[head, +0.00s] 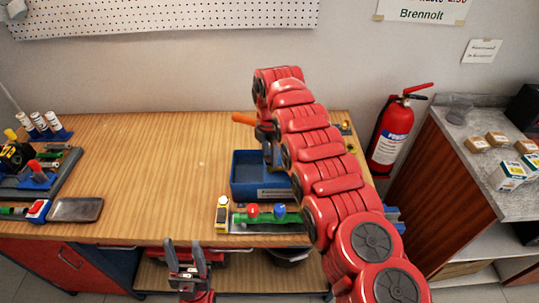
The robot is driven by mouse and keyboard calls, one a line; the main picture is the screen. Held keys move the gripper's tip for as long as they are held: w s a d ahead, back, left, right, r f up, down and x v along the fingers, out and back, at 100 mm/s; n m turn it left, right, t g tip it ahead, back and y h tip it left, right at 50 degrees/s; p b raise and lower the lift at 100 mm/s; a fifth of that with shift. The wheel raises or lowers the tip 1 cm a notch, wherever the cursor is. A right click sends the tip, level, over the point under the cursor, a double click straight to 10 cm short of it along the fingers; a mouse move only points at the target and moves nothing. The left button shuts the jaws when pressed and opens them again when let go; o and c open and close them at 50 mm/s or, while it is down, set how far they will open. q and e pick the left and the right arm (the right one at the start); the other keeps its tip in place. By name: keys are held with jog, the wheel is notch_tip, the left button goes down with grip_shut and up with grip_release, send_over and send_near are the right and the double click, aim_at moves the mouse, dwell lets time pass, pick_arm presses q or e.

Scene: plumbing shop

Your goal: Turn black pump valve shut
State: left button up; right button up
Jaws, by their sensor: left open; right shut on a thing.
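My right arm reaches from the bottom right over the bench, and its gripper (264,132) is mostly hidden behind the arm. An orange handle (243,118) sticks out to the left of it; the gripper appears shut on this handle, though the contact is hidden. A blue upright part shows just below, above a blue open tray (250,191). I cannot make out a black pump valve; the arm covers much of that area. My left gripper (187,262) is open and empty, in front of the bench's front edge.
A green fitting (240,218) with red and blue knobs lies near the front edge, beside a yellow-and-white tool (222,213). A toolbox tray (60,176) is at left. The bench's left middle is clear. A fire extinguisher (391,135) hangs behind right, near a grey-topped counter (462,143).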

grip_shut()
